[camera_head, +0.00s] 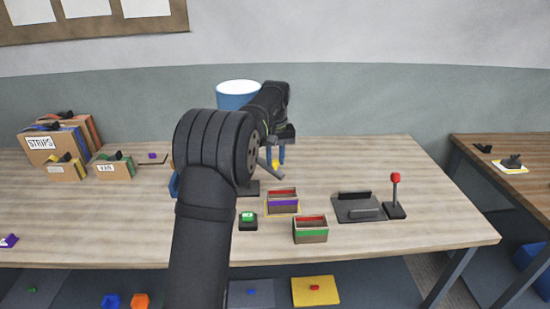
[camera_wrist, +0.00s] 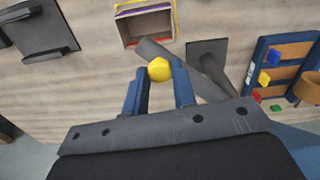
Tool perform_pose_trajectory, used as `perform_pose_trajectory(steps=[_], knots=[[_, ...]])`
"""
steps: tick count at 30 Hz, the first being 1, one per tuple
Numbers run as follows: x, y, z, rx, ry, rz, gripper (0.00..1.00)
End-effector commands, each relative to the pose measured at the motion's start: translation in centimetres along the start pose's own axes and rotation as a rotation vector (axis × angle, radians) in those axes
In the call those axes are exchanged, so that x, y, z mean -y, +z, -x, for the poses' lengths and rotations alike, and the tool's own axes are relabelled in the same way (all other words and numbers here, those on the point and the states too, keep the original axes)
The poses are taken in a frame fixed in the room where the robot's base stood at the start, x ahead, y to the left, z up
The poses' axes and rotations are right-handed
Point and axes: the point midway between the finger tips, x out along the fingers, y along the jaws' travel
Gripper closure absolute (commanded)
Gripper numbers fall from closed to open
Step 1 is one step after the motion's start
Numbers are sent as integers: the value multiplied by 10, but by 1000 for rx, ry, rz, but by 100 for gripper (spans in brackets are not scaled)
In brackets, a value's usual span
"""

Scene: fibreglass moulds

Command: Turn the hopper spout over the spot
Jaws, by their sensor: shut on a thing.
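The hopper has a blue body with a white rim (camera_head: 238,88) and stands behind my arm, partly hidden. Its grey spout (camera_head: 269,168) slants down toward the front right; it also shows in the wrist view (camera_wrist: 195,65). A yellow knob (camera_wrist: 159,69) is on the spout. My gripper (camera_wrist: 159,85) is shut on this knob with its blue fingers; it also shows in the head view (camera_head: 277,155). In the wrist view the spout's end is close beside an open box with a purple band (camera_head: 283,203). A yellow outline (camera_head: 268,214) surrounds this box.
A green-banded box (camera_head: 310,234) stands in front right of the purple one. A green button block (camera_head: 248,220) is to the left. A grey plate (camera_head: 357,207) and a red-knobbed lever (camera_head: 395,195) are to the right. Cardboard bins (camera_head: 53,150) stand far left.

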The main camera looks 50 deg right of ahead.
Motion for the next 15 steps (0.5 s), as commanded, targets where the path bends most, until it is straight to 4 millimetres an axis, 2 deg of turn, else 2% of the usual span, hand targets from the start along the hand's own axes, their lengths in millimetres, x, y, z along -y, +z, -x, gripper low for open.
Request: perform_pose_trajectory(steps=[1,4,15], knots=[[-2,-2,2,-8,5,-1,72],[-2,-1,1,-7,4,-2,53],[-1,-1,6,-5,3,-1,53]])
